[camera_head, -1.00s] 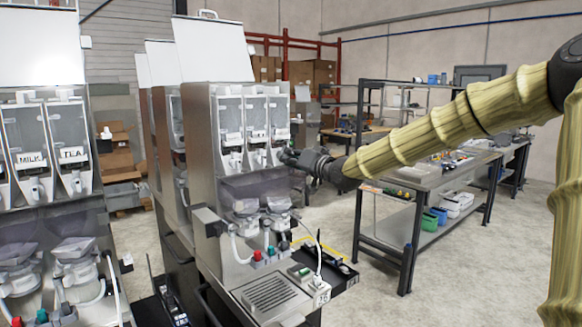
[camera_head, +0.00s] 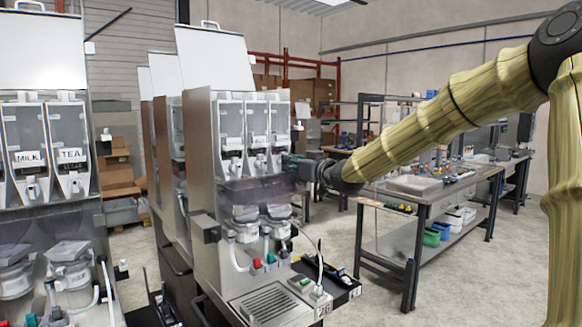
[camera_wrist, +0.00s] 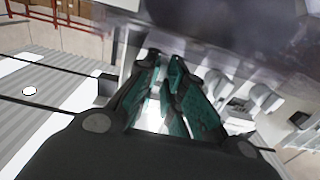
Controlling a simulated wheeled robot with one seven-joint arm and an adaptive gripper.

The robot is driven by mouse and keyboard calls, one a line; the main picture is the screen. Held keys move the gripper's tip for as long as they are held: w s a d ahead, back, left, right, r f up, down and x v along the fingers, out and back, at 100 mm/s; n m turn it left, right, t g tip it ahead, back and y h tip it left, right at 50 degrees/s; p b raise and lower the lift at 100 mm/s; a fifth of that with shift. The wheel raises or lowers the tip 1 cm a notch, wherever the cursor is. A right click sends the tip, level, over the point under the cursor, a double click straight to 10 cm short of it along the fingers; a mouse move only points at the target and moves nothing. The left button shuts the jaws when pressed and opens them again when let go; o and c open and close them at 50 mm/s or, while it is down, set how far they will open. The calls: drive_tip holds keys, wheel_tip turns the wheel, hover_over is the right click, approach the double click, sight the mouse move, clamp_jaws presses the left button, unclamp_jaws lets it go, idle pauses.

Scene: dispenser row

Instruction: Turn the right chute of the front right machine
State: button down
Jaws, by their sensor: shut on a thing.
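The front right machine (camera_head: 203,190) is a grey metal dispenser with three clear canisters side by side at its top, each with a white chute at its foot. The right canister (camera_head: 280,120) is nearest my arm. Its chute is mostly hidden behind my gripper (camera_head: 288,160), which reaches in from the right at chute height. In the wrist view, my gripper's teal fingers (camera_wrist: 165,80) are close together, with a bright pale patch between them. My gripper is shut on the right chute, though the grip itself is hard to see. I cannot tell the chute's angle.
Another machine with canisters labelled MILK (camera_head: 29,158) and TEA (camera_head: 72,156) stands at the left. Below my gripper are mixing bowls, hoses and a drip tray (camera_head: 268,302). A workbench (camera_head: 420,190) stands to the right, with open floor before it.

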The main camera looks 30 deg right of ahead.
drive_tip(key=shift+f, duration=0.25)
drive_tip(key=c, duration=1.8)
unclamp_jaws()
drive_tip(key=shift+d, duration=0.1)
drive_tip(key=shift+r, duration=0.15)
drive_tip(key=shift+s, duration=0.15)
drive_tip(key=s+d, duration=0.1)
drive_tip(key=s, duration=1)
drive_tip(key=shift+s, duration=0.3)
